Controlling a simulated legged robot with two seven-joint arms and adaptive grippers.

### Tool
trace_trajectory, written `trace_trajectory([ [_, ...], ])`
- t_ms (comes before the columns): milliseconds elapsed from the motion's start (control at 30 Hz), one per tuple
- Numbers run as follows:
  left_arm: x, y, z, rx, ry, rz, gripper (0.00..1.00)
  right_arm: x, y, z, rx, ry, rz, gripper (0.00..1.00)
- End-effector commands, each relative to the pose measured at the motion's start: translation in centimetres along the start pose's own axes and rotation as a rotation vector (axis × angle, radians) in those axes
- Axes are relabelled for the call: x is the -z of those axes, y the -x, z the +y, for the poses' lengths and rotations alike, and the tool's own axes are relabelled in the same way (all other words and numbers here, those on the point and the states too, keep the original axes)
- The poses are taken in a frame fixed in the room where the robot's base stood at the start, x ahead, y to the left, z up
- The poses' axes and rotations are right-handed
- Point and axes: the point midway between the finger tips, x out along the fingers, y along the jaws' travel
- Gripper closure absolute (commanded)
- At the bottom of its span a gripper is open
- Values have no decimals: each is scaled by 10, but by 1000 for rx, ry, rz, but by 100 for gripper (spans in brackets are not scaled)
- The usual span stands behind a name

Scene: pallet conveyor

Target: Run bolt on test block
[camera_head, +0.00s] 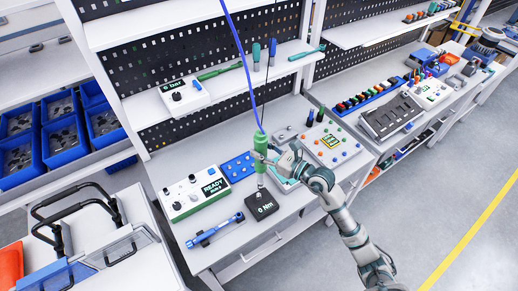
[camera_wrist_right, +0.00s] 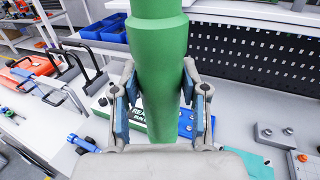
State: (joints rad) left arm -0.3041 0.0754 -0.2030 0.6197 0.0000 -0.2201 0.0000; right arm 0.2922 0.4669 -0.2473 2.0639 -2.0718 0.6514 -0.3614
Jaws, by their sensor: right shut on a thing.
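My right gripper (camera_head: 266,156) is shut on a green screwdriver (camera_head: 260,142) that hangs upright from a blue cable. In the right wrist view the two fingers (camera_wrist_right: 160,105) hold the screwdriver's green body (camera_wrist_right: 160,60) from both sides. The tool's grey lower shaft points down at the black test block (camera_head: 262,205), whose display reads 0 Nm. The tip seems to be at the block's top; I cannot tell if it touches. The bolt is too small to make out. My left gripper is in neither view.
A white controller (camera_head: 195,192) reading READY and a blue tray (camera_head: 239,167) stand left of the tool. A blue torque wrench (camera_head: 215,231) lies near the front edge. A panel with coloured buttons (camera_head: 331,145) stands to the right.

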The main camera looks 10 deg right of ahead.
Motion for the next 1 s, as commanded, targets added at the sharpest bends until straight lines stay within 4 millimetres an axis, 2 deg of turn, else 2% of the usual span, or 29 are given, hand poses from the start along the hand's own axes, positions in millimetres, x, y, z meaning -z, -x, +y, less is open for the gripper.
trace_trajectory([
  [33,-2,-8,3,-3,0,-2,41,10,-2,1,-1,-1,3,100],
  [233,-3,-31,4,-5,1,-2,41,33,-6,5,-2,1,6,100],
  [400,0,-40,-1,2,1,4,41,46,-7,7,-2,4,7,100],
  [733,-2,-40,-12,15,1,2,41,48,-3,2,-1,0,4,100],
  [1000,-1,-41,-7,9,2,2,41,48,-2,2,-1,1,5,100],
])
